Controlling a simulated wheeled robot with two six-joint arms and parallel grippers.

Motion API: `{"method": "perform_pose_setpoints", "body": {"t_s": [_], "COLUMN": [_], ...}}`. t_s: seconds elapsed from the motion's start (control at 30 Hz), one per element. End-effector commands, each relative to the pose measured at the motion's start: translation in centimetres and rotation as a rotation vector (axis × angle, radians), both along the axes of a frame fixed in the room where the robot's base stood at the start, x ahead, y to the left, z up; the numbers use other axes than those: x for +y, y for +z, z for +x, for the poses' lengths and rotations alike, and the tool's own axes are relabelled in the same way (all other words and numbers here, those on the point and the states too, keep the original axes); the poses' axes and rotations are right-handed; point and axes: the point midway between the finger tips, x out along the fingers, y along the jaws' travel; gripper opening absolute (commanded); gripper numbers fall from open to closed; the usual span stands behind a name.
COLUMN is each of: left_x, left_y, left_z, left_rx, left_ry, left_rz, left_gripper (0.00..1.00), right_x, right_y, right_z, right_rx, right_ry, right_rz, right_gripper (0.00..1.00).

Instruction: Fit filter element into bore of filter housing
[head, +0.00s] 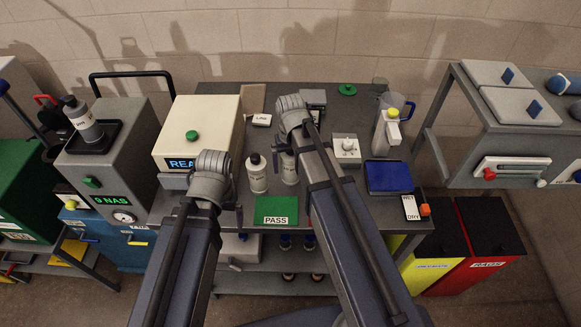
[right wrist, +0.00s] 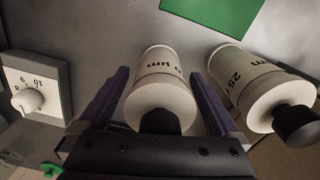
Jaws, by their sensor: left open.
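Two white filter elements with dark ends stand on the grey bench. The one marked 10 µm (head: 289,172) is between the fingers of my right gripper (head: 287,153). The right wrist view shows this element (right wrist: 160,88) with a narrow gap to each finger, so the gripper (right wrist: 158,75) looks open around it. The other, marked 25 µm (head: 257,177), stands just left of it in the head view and also shows in the right wrist view (right wrist: 248,85). My left gripper (head: 212,207) is open and empty, left of the elements, its fingers mostly hidden by the wrist. I cannot clearly identify the filter housing or its bore.
A green PASS mat (head: 277,210) lies in front of the elements. A dial box (head: 346,149) and blue tray (head: 388,177) are to the right.

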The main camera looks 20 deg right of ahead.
Motion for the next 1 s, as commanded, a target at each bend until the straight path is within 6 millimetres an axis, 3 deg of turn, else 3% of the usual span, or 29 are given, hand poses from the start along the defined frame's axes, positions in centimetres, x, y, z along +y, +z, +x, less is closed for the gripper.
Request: {"method": "perform_pose_setpoints", "body": {"t_s": [0.07, 0.83, 1.0], "left_x": [0.0, 0.0, 0.01], "left_y": [0.01, 0.01, 0.03], "left_z": [0.0, 0.0, 0.0], "left_rx": [0.0, 0.0, 0.0], "left_ry": [0.0, 0.0, 0.0], "left_rz": [0.0, 0.0, 0.0], "left_gripper": [1.0, 1.0, 1.0], "right_x": [0.01, 0.0, 0.0], "right_y": [0.01, 0.01, 0.03], "right_z": [0.0, -0.01, -0.01], "right_rx": [0.0, 0.0, 0.0], "right_ry": [0.0, 0.0, 0.0], "right_rz": [0.0, 0.0, 0.0], "right_gripper": [0.88, 0.01, 0.0]}}
